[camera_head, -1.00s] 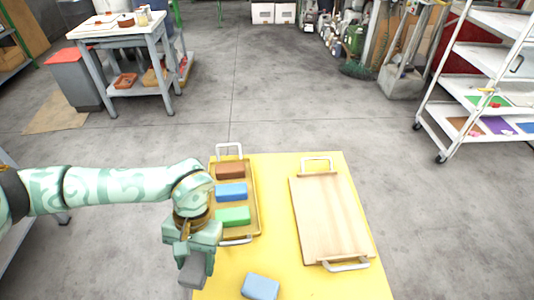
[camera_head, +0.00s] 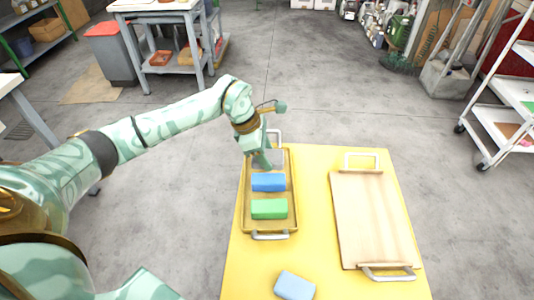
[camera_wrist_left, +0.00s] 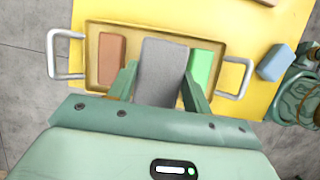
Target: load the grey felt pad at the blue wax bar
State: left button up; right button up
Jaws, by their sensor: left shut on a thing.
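My left gripper (camera_head: 262,158) is shut on the grey felt pad (camera_wrist_left: 160,72) and holds it over the tray. In the head view the gripper is at the far end of the tray, and the pad is hard to make out there. The blue wax bar (camera_head: 268,182) lies in the middle of the tray, just nearer than the gripper. In the left wrist view the pad covers the place between the brown bar (camera_wrist_left: 112,48) and the green bar (camera_wrist_left: 201,68), so the blue bar is hidden. Contact cannot be told. My right gripper is not in view.
The yellow tray (camera_head: 246,215) with metal handles also holds the green bar (camera_head: 269,209). A wooden board (camera_head: 370,220) with handles lies to the right on the yellow table (camera_head: 315,180). A light blue block (camera_head: 294,286) lies near the front.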

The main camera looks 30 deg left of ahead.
pick_arm(q)
jog(key=b, duration=0.4)
send_over(271, 179)
jog(key=a, duration=0.1)
jog(key=f, duration=0.5)
jog(key=shift+s+a+f, duration=0.15)
jog(key=shift+s+f, duration=0.05)
jog(key=shift+s, duration=0.05)
jog(key=shift+f, duration=0.3)
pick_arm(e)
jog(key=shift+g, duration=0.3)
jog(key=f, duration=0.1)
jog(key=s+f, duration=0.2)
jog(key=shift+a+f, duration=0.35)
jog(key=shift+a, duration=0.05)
pick_arm(q)
jog(key=shift+r, duration=0.1)
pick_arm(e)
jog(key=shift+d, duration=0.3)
pick_arm(q)
jog(key=shift+f, duration=0.45)
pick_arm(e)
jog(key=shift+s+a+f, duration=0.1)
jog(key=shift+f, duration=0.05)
pick_arm(q)
jog(key=shift+f, duration=0.1)
